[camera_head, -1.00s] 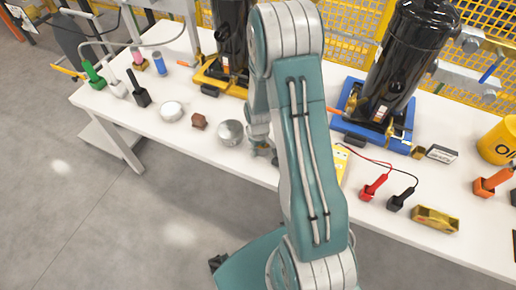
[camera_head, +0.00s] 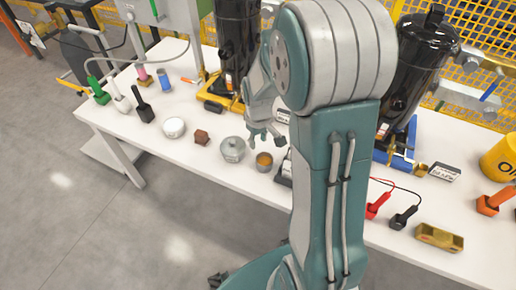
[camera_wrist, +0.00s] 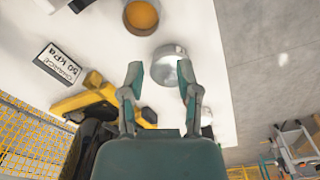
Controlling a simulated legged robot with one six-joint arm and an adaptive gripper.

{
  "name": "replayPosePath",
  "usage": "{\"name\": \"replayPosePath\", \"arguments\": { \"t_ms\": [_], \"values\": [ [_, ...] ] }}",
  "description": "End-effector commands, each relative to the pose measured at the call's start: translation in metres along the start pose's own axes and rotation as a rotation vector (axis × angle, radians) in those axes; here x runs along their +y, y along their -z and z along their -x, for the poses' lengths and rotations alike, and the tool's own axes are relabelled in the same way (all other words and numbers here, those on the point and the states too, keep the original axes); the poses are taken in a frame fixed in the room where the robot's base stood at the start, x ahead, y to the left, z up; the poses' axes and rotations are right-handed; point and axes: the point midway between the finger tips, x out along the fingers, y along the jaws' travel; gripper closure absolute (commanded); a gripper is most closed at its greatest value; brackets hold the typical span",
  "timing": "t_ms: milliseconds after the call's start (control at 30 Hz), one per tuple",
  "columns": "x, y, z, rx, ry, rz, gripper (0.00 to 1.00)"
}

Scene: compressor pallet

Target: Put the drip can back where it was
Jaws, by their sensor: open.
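A small round can with amber contents (camera_head: 264,161) stands upright near the table's front edge; this seems to be the drip can. It also shows at the top of the wrist view (camera_wrist: 141,17). A silver round pot (camera_head: 232,148) stands just left of it, and it also shows ahead of my fingertips in the wrist view (camera_wrist: 168,62). My gripper (camera_head: 264,140) is open and empty, pointing down above and behind these two. In the wrist view its fingertips (camera_wrist: 159,75) are spread, with the pot showing between and beyond them.
A brown block (camera_head: 201,137) and a white round tin (camera_head: 174,127) stand left of the pot. A black vessel on a yellow base (camera_head: 219,104) stands behind. A kPa card (camera_wrist: 58,62) lies near that base. Red (camera_head: 377,205) and black (camera_head: 403,217) clips lie right of my arm.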

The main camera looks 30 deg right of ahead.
Motion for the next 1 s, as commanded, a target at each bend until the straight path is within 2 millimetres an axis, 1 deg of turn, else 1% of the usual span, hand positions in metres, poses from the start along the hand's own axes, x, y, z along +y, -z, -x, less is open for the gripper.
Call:
{"name": "replayPosePath", "arguments": {
  "t_ms": [33, 200, 300, 367, 400, 500, 600, 733, 800, 900, 1000],
  "values": [
    [-0.007, -0.001, 0.021, 0.030, -0.013, -0.008, 0.57],
    [-0.030, -0.014, 0.078, 0.108, -0.039, -0.054, 0.57],
    [-0.044, -0.026, 0.107, 0.155, -0.050, -0.082, 0.57],
    [-0.052, -0.034, 0.123, 0.183, -0.055, -0.098, 0.57],
    [-0.058, -0.040, 0.133, 0.203, -0.057, -0.108, 0.57],
    [-0.072, -0.056, 0.156, 0.252, -0.061, -0.136, 0.57],
    [-0.086, -0.074, 0.175, 0.300, -0.061, -0.161, 0.57],
    [-0.102, -0.099, 0.196, 0.365, -0.056, -0.195, 0.57],
    [-0.110, -0.112, 0.203, 0.394, -0.051, -0.212, 0.57],
    [-0.118, -0.126, 0.209, 0.427, -0.044, -0.231, 0.57],
    [-0.122, -0.133, 0.212, 0.444, -0.040, -0.242, 0.57]
  ]
}}
